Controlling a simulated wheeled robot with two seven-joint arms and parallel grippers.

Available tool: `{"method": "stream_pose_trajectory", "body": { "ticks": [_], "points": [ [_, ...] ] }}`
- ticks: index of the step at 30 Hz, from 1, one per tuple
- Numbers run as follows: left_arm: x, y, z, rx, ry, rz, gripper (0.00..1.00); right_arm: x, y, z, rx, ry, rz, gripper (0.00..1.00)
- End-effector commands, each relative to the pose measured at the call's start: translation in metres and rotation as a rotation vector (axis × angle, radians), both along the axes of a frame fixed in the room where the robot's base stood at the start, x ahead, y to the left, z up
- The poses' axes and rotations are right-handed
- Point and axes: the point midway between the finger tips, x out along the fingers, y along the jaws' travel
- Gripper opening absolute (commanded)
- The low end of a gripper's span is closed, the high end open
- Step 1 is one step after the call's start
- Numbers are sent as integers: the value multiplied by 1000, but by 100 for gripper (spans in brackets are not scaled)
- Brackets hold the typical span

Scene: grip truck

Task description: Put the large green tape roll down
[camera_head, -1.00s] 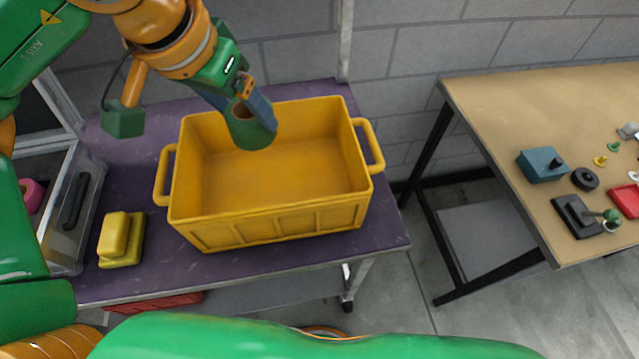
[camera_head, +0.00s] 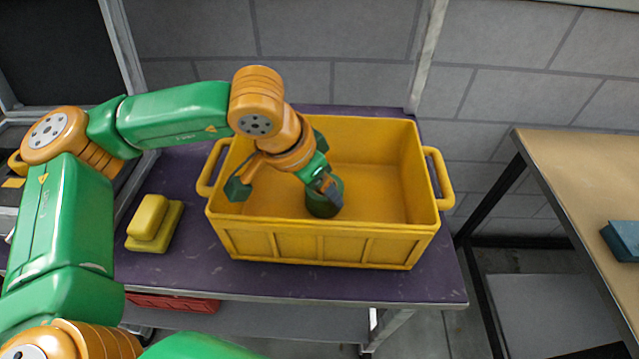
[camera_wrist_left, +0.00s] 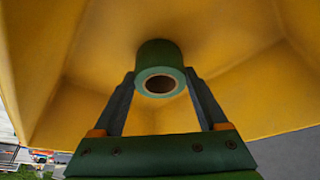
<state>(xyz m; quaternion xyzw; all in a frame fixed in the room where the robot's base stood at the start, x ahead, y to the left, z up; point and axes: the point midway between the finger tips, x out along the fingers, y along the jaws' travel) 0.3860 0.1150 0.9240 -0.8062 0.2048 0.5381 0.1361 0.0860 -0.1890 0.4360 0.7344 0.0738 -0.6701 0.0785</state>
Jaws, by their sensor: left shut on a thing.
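The large green tape roll (camera_head: 322,206) is inside the yellow crate (camera_head: 330,247), near the middle of its floor. It looks upright, and whether it touches the floor cannot be told for sure. My left gripper (camera_head: 330,190) reaches down into the crate and is shut on the roll. In the left wrist view the roll (camera_wrist_left: 160,70) sits between the two fingers (camera_wrist_left: 160,84), with its open core facing the camera. The crate's yellow walls (camera_wrist_left: 235,40) surround it there. My right gripper is not in view.
The crate stands on a purple-topped table (camera_head: 190,225). Yellow blocks (camera_head: 154,222) lie left of the crate. A red object (camera_head: 175,302) is on the lower shelf. A wooden-topped table (camera_head: 570,165) with a blue box (camera_head: 622,240) stands at the right. The crate floor around the roll looks clear.

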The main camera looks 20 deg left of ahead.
Motion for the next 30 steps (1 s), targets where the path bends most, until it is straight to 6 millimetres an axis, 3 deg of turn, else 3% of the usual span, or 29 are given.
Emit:
{"method": "stream_pose_trajectory", "body": {
  "ticks": [4, 5, 7, 14, 17, 24, 30],
  "points": [
    [0, 0, -4, 0, -1, 0, 15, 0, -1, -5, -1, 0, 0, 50],
    [0, 0, -4, 0, 0, 0, 78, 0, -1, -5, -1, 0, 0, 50],
    [0, 0, -3, 0, 0, 0, 97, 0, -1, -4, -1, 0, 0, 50],
    [0, 0, -2, 0, 0, 0, 100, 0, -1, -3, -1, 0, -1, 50],
    [-1, 1, 8, -1, -3, 1, 100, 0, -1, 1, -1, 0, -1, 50],
    [-23, 13, 69, -1, -6, 0, 100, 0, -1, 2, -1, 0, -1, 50],
    [-37, 20, 105, 0, -2, -1, 100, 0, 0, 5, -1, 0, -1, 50]
  ]
}}
